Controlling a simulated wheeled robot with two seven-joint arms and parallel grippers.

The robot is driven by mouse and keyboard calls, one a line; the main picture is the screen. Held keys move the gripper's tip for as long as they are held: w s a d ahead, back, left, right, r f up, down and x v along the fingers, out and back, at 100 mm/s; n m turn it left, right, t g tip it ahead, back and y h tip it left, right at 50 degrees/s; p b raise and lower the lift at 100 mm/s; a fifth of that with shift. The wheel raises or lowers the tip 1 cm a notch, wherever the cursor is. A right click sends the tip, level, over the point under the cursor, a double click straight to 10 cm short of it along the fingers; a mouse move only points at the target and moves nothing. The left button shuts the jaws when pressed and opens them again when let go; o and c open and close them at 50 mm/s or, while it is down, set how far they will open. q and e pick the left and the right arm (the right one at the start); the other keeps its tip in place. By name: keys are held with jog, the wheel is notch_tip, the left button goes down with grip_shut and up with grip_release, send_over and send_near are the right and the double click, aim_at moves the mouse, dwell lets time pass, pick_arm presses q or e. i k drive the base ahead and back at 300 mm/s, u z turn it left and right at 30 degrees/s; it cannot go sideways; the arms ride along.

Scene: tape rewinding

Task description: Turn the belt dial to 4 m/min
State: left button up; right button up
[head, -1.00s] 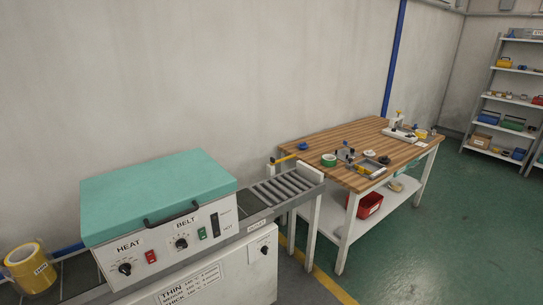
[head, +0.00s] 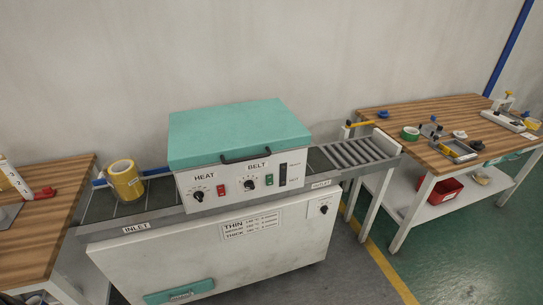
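The belt dial (head: 249,184) is a dark round knob under the word BELT on the white front panel of a machine with a teal lid (head: 238,132). Its pointer setting is too small to read. The heat dial (head: 198,196) is a similar knob to its left, under HEAT. Neither of my grippers shows in the head view, and nothing touches the dials.
A yellow tape roll (head: 126,180) stands on the inlet conveyor at left. A roller outlet (head: 358,152) leads right to a wooden workbench (head: 425,110) with tools and a green tape roll (head: 410,133). Another wooden bench (head: 50,215) is at left. Green floor lies at lower right.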

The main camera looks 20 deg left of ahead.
aim_at(249, 184)
jog(key=k, duration=1.25)
jog(key=z, duration=0.55)
jog(key=i, duration=1.7)
jog(key=u, duration=0.55)
